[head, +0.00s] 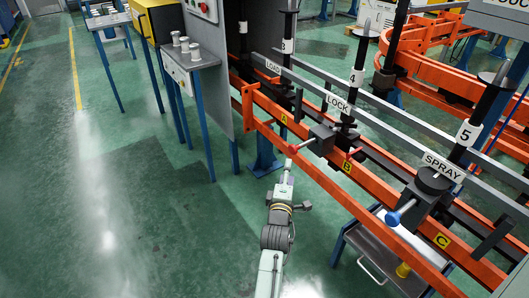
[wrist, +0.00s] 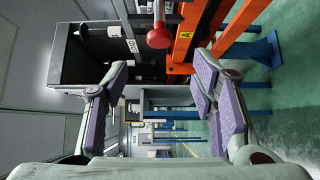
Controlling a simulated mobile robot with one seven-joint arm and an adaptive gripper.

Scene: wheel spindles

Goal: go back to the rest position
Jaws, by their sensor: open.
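My gripper (head: 287,168) is at the end of my arm in the lower middle of the head view, just below the red ball knob (head: 293,149) of the lever beside the LOCK sign. In the wrist view my gripper (wrist: 162,74) has its two purple-padded fingers wide apart with nothing between the pads. The red knob also shows in the wrist view (wrist: 159,36), above and beyond the fingertips and apart from them.
The orange rail (head: 340,178) with black spindles runs along the right. A blue-knobbed lever (head: 394,217) sits near the SPRAY sign (head: 443,167). A grey table (head: 190,59) with metal cylinders stands at the upper left. The green floor (head: 110,200) on the left is clear.

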